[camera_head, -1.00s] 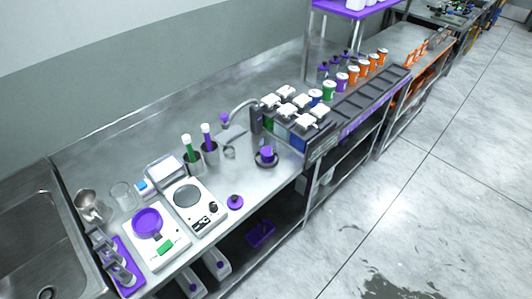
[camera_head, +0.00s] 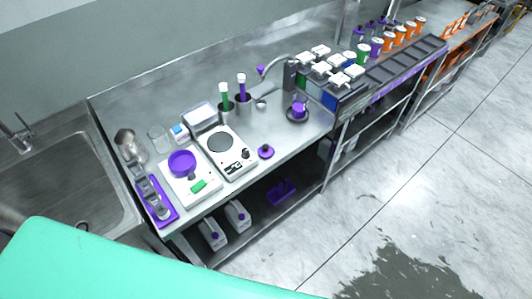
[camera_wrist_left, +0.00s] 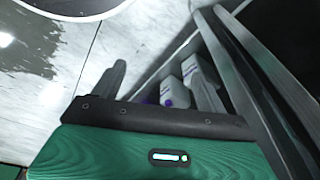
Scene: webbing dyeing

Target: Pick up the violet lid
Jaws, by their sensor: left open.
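A small violet lid with a dark round knob (camera_head: 266,151) lies on the steel bench, just right of the white hotplate, in the head view. My left gripper (camera_wrist_left: 160,88) shows in the left wrist view with its two grey fingers apart and nothing between them. It is low, in front of the bench's lower shelf, away from the lid. The lid is not visible in the left wrist view. My right gripper is in neither view.
The hotplate (camera_head: 226,150) and a scale with a violet dish (camera_head: 182,163) stand left of the lid. A violet piece on a dark round base (camera_head: 299,110) stands to its right. White bottles (camera_head: 213,234) are on the lower shelf. The bench front edge is near the lid.

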